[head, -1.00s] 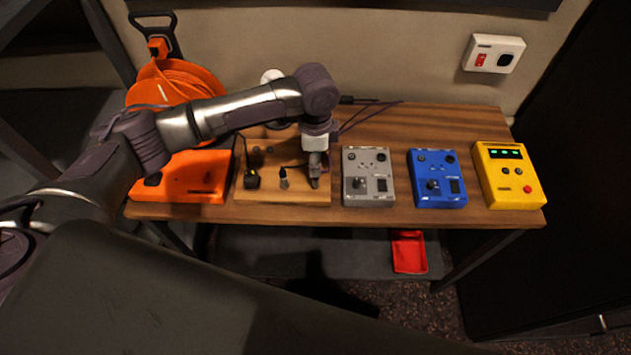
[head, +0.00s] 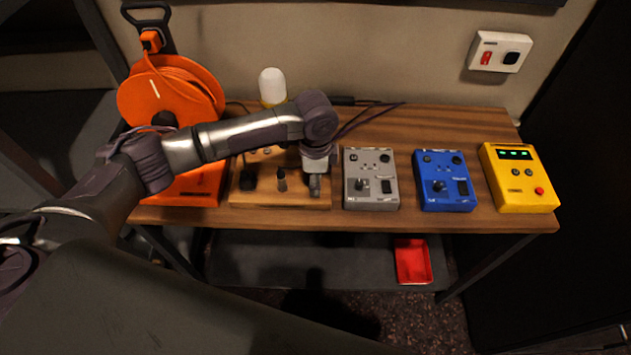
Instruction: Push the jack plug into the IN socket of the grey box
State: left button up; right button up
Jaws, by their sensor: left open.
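The grey box (head: 371,185) stands on the wooden desk, right of a wooden board (head: 300,200). It has knobs on top; its IN socket is too small to make out. My left gripper (head: 315,190) points down at the board's right end, just left of the grey box. It is open, and I see nothing clearly between its fingers. A dark upright plug (head: 282,181) stands on the board left of the gripper; I cannot tell whether it is the jack plug. A black plug-like piece (head: 247,178) is farther left. My right gripper is not in view.
A blue box (head: 444,185) and a yellow box (head: 520,180) stand to the right. An orange cable reel (head: 172,92) and a white-topped lamp (head: 272,86) are at the back left. Dark cables (head: 350,122) lie behind the grey box. A red tray (head: 412,262) is below the desk.

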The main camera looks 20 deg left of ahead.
pick_arm(q)
jog(key=shift+r, duration=0.1)
dwell(0.3)
jog(key=shift+p, duration=0.45)
dwell(0.6)
jog(key=shift+p, duration=0.5)
grip_shut()
jog(key=shift+r+p, duration=2.95)
jog(key=shift+p, duration=0.55)
